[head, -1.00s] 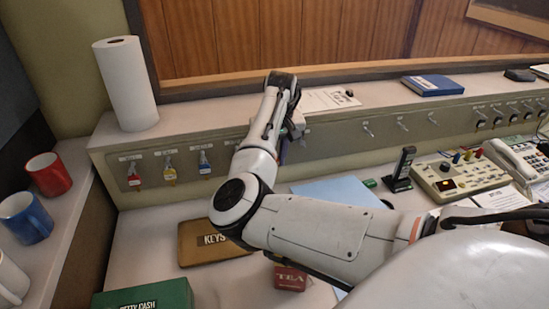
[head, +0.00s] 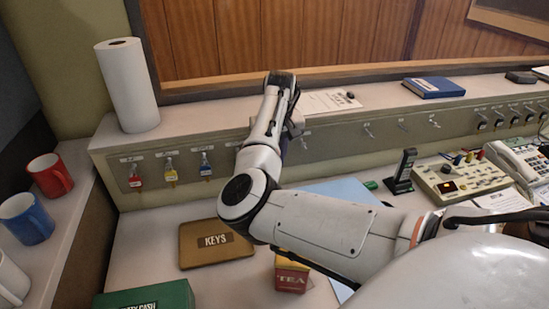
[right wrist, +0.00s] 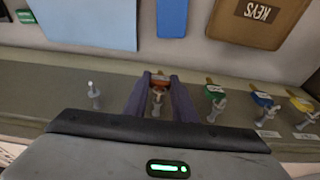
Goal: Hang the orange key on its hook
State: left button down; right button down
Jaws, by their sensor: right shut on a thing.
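The orange key (right wrist: 160,82) shows between the fingertips of my right gripper (right wrist: 159,84) in the right wrist view. The gripper is shut on it, at the row of hooks on the console's upright face. A metal hook (right wrist: 157,102) shows between the fingers, right by the key. I cannot tell whether the key's hole is around the hook or only in front of it. In the head view my right gripper (head: 285,147) is mostly hidden by my own arm, and the orange key cannot be seen. My left gripper is not in view.
Beside it hang a green key (right wrist: 214,92), a blue key (right wrist: 263,100) and a yellow key (right wrist: 299,103). A bare hook (right wrist: 94,95) is on the other side. A KEYS tray (head: 190,261), a TEA tin (head: 291,276) and a green cash box (head: 175,296) stand below.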

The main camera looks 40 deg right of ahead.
jog(key=shift+w+d, duration=0.4)
jog(key=shift+w, duration=0.3)
dwell(1.3)
jog(key=shift+w+d+f, duration=0.1)
jog(key=shift+w, duration=0.05)
jog(key=c, duration=1.4)
grip_release()
jog(key=shift+v, duration=2.95)
jog(key=shift+f, duration=0.1)
